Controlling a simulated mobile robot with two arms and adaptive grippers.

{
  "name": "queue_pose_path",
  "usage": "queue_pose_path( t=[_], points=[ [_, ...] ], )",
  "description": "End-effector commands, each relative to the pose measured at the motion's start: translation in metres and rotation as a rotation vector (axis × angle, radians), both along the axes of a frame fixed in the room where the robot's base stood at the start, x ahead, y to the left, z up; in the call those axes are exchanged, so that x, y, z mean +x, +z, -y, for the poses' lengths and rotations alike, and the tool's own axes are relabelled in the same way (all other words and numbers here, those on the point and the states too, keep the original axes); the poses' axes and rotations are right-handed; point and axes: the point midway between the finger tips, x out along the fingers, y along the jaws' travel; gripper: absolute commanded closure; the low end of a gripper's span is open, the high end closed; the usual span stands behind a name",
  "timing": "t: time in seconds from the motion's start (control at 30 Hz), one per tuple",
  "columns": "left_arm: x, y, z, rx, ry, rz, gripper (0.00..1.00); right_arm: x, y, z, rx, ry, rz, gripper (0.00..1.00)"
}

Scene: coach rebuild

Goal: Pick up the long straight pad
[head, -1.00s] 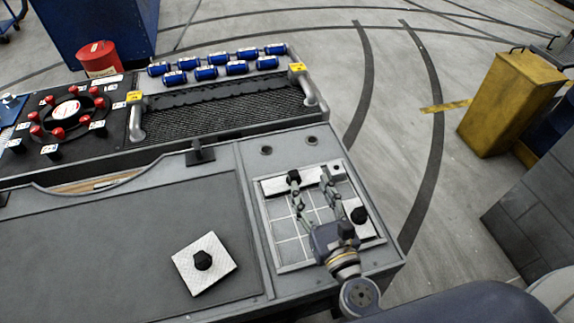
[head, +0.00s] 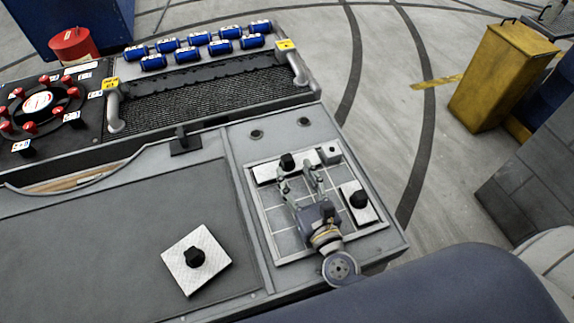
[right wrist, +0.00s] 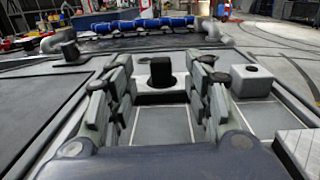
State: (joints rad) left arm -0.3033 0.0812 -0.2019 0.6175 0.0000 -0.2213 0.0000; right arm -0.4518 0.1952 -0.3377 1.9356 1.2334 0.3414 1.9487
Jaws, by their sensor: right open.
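The long straight pad (head: 268,174) is pale, with a black knob (head: 288,161) on top. It lies along the far edge of the gridded tray (head: 262,222). My right gripper (head: 297,173) is open and empty over the tray, on the near side of this pad. In the right wrist view the knob (right wrist: 161,70) shows ahead, between the two open fingers (right wrist: 163,95). The fingers hide parts of the pad (right wrist: 150,98). I cannot tell how high the fingertips are above it. My left gripper is not in view.
A small grey block (head: 329,153) sits at the tray's far right corner. A shorter pad with a knob (head: 368,213) lies at its right side. A square pad (head: 184,274) lies on the dark panel at left. A black bracket (head: 183,146) stands up beyond that panel.

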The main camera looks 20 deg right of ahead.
Motion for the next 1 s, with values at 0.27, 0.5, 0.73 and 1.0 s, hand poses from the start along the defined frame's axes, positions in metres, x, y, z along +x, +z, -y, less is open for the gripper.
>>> queue_pose_path(
  t=[0.27,0.5,0.73,1.0],
  points=[
    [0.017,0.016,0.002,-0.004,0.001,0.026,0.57,0.038,0.004,-0.002,0.0,-0.002,0.003,0.53],
    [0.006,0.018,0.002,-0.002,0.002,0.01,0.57,0.057,0.001,-0.003,-0.001,-0.001,0.001,0.53],
    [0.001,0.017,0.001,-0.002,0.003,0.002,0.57,0.057,0.0,-0.004,0.0,-0.001,0.0,0.56],
    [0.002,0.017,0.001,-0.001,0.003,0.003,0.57,0.057,0.0,-0.004,0.0,-0.001,0.0,1.0]
  ],
)
